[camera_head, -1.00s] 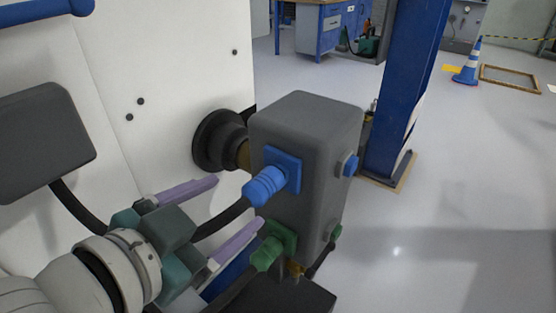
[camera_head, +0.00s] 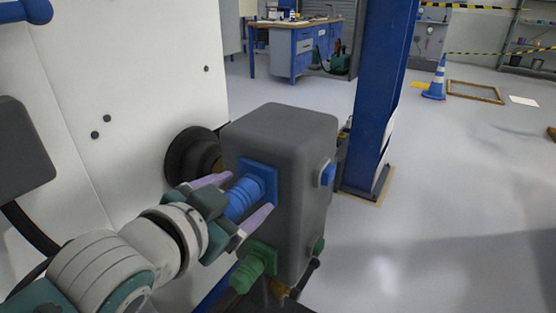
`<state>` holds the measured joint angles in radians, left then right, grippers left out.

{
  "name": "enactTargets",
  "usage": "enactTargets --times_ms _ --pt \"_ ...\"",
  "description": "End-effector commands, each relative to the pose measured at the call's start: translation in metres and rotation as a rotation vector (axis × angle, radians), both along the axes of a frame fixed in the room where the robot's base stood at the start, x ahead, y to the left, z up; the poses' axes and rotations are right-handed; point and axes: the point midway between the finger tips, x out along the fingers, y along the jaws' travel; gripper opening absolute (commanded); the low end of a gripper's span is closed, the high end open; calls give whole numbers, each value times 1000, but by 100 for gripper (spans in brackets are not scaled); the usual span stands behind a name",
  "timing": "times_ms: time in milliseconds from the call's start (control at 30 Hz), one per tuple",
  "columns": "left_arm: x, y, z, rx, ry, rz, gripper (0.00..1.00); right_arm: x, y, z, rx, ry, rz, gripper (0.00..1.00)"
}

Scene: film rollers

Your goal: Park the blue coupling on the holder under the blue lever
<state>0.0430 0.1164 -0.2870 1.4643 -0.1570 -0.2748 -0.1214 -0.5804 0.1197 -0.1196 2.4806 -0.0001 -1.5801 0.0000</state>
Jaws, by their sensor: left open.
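The blue coupling (camera_head: 241,197) is a ribbed cylinder seated at a blue square plate (camera_head: 266,178) on the front face of a grey box (camera_head: 280,128). My left gripper (camera_head: 242,197) is open. Its two purple fingers lie on either side of the blue coupling, one above left and one below right; I cannot tell whether they touch it. A small blue part (camera_head: 327,174), perhaps the blue lever, is on the box's right face. I cannot make out a holder under it. My right gripper is not in view.
A green coupling (camera_head: 250,268) sits low on the box, just below my left gripper. A white panel (camera_head: 120,70) and black round fitting (camera_head: 190,157) are at the left. A blue column (camera_head: 378,90) stands behind the box.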

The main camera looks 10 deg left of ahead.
Motion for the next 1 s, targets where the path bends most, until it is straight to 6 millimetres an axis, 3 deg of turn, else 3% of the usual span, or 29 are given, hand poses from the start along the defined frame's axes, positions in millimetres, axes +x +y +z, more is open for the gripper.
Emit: enactTargets --times_ms 67,167,800,1000 --pt "0 0 0 0 0 0 84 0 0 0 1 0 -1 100" --pt "0 0 0 0 0 0 73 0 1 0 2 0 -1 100" --pt "-1 0 0 0 1 0 1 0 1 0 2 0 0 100" --pt "-1 0 0 0 1 0 0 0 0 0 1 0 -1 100"
